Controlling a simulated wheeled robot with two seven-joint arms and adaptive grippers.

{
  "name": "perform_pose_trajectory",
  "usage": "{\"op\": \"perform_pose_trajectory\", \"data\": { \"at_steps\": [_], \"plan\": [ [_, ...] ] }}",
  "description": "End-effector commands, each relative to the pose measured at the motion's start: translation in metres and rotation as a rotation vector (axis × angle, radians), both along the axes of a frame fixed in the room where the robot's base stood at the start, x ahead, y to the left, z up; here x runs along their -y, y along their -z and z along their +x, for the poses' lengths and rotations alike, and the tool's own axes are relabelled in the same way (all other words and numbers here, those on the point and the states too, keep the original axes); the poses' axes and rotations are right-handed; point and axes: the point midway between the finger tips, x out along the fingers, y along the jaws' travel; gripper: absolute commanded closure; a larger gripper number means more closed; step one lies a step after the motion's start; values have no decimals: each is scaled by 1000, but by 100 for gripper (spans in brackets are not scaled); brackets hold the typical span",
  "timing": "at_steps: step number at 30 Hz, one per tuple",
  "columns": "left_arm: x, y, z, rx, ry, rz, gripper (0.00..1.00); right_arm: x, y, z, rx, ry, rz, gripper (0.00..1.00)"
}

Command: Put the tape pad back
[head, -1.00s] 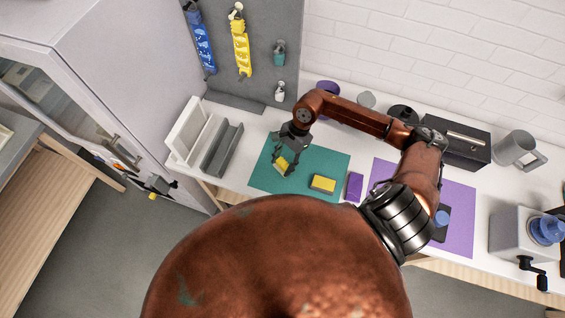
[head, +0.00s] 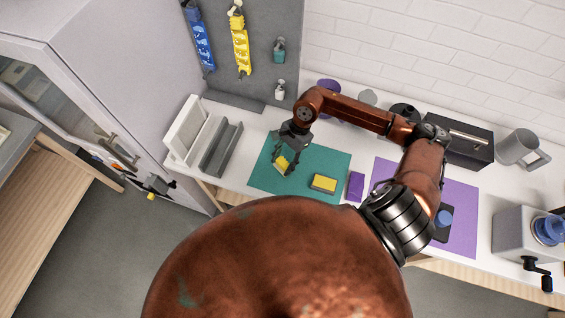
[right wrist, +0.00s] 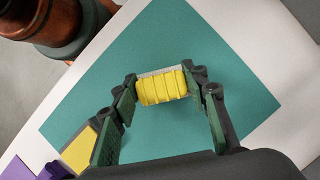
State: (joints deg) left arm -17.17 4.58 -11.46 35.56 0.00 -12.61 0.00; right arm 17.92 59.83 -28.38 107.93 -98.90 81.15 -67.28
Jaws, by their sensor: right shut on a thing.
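My right gripper (head: 284,166) points down over the left part of the green mat (head: 322,160). It is shut on a ribbed yellow pad (right wrist: 162,88) with a pale far edge, held across between the two fingertips. The pad also shows in the head view (head: 281,161), partly hidden by the fingers. I cannot tell whether it touches the mat. My left gripper is not in view.
A purple block (head: 355,186) lies at the mat's right edge, beside the purple mat (head: 461,215). A grey angled holder (head: 221,149) stands left of the green mat. A grey pegboard (head: 264,22) rises behind. A black box (head: 462,140), grey mug (head: 516,148) and grinder (head: 519,232) stand right.

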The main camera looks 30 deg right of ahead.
Motion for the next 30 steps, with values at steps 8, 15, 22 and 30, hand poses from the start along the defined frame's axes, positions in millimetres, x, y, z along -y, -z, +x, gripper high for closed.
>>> {"op": "perform_pose_trajectory", "data": {
  "at_steps": [8,15,22,30],
  "plan": [
    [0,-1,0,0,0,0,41,0,-1,0,0,0,1,94],
    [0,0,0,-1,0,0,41,0,0,0,0,0,1,94],
    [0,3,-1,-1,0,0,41,0,3,0,0,0,1,94],
    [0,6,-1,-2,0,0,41,0,6,0,0,0,1,94]
  ]
}}
